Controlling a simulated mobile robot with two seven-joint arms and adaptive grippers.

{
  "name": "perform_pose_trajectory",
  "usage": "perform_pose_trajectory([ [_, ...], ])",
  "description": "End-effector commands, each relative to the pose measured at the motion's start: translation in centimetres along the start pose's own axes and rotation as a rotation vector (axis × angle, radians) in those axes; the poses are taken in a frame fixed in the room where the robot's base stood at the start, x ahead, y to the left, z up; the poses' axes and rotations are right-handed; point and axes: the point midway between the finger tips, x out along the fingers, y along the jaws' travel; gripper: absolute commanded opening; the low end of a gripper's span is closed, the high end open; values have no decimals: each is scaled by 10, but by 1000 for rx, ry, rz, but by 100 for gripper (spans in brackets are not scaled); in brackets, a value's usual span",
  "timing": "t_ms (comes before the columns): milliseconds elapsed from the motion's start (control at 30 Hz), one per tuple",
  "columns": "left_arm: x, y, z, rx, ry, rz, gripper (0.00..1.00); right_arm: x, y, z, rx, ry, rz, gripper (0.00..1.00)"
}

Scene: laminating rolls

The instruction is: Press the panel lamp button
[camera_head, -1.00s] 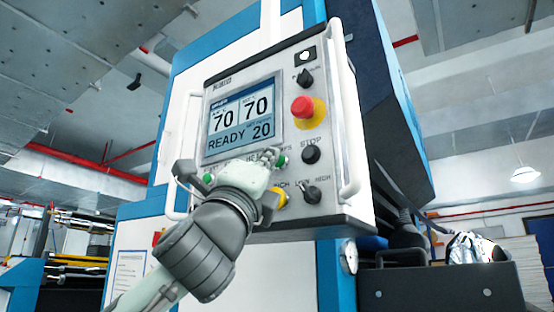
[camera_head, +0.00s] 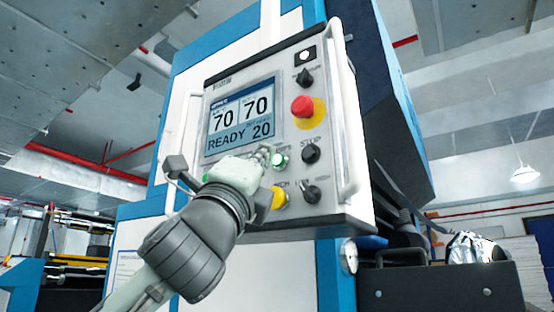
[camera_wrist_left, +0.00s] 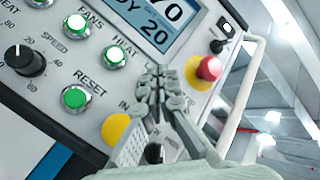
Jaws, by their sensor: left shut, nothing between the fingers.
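A grey control panel (camera_head: 335,130) faces me. A green button (camera_head: 279,160) with a bright centre shows just right of my left fingertips in the head view; its label is only partly visible and seems to end in "PS". My left gripper (camera_head: 265,152) is shut and empty, close in front of the panel below the screen. I cannot tell whether it touches. In the left wrist view its fingertips (camera_wrist_left: 158,72) cover the panel right of the green HEAT button (camera_wrist_left: 113,57), hiding the lamp button there. My right gripper is not in view.
The screen (camera_head: 242,120) reads 70, 70, READY 20. Near my fingers are a yellow button (camera_head: 280,197), black knobs (camera_head: 311,154) and a red emergency stop (camera_head: 302,106). Green FANS (camera_wrist_left: 77,25) and RESET (camera_wrist_left: 75,98) buttons lie to the left. A white handle (camera_head: 347,140) edges the panel.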

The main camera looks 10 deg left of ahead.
Motion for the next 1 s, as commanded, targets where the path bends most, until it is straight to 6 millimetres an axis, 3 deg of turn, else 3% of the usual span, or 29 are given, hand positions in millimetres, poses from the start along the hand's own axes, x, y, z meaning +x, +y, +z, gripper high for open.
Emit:
perform_pose_trajectory([
  [233, -1, -1, 1, 0, 0, -1, 0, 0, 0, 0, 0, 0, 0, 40],
  [700, -31, -23, 23, 0, 0, -2, 0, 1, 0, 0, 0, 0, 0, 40],
  [1000, -35, -25, 26, 1, 0, 0, 0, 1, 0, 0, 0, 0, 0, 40],
])
